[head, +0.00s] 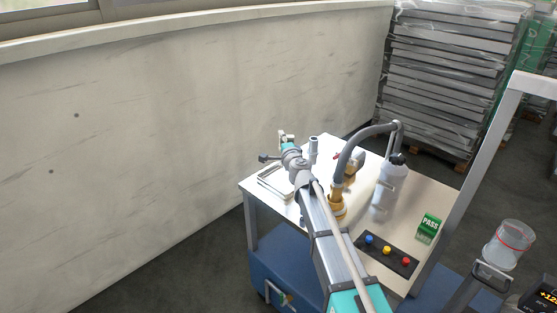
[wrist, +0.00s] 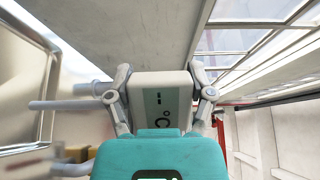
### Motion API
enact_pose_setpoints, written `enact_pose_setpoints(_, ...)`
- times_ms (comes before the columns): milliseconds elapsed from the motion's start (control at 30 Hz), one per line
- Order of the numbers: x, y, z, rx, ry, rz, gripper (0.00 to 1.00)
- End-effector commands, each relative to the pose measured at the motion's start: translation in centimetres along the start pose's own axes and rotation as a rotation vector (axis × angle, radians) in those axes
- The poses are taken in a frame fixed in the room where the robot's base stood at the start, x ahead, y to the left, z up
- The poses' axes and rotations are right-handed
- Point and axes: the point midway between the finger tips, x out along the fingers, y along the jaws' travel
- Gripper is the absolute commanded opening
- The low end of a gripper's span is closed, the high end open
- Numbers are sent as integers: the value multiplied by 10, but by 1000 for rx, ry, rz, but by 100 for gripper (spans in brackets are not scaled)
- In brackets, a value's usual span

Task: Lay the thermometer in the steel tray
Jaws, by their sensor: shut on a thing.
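My gripper (wrist: 162,98) is shut on the thermometer (wrist: 162,90), a pale, boxy device with a grey-green panel, held between the two fingers in the wrist view. In the head view my gripper (head: 286,147) is over the far left part of the white table, with a small pale part of the thermometer (head: 284,136) showing beyond it. The steel tray (head: 268,182) lies at the table's left edge, beside and below my gripper, partly hidden by my arm. A metal rim at the left of the wrist view looks like the tray (wrist: 50,95). The thermometer appears clear of it.
A white bottle (head: 386,190) and a grey hose (head: 355,143) stand right of my arm. A tan, cup-like fitting (head: 338,208) is close beside it. A button panel (head: 387,254) and green PASS block (head: 428,227) are nearer. A wall (head: 150,140) runs along the left.

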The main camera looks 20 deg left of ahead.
Motion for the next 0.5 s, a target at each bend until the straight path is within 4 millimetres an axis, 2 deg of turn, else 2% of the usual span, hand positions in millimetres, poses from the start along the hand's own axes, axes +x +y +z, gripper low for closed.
enact_pose_setpoints(33,6,10,0,0,0,0,22)
enact_pose_setpoints(200,19,26,-1,0,0,0,22)
enact_pose_setpoints(500,29,36,-2,0,0,0,22)
